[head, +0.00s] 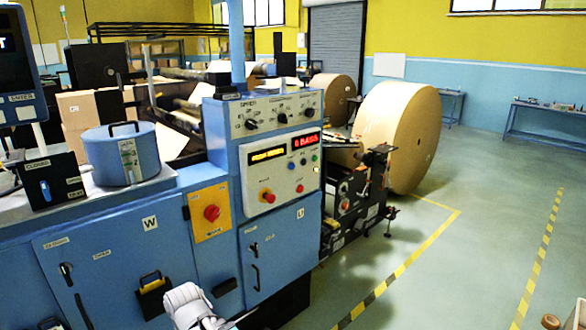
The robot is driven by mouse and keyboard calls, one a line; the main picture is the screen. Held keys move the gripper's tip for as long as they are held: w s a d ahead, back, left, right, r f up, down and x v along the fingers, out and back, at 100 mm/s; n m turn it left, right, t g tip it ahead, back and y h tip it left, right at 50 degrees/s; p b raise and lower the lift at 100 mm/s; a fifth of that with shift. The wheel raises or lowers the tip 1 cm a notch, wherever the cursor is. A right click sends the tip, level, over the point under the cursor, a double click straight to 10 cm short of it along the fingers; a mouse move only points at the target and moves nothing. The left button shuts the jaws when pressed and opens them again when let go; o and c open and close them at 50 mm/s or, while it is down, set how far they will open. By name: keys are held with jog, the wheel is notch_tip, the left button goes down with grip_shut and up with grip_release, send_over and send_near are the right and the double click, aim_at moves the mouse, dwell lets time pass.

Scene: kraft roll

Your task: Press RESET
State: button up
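A blue machine (225,150) stands at centre with a white control panel (283,178) on its front.
A larger red button (212,213) sits on a yellow plate left of the panel. Knobs (282,118) line the sloped face above. A big kraft roll (397,135) stands at right behind a black mechanism (355,195). The green floor at right is open, with yellow-black lines.

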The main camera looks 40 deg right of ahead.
grip_shut()
dwell(1.1)
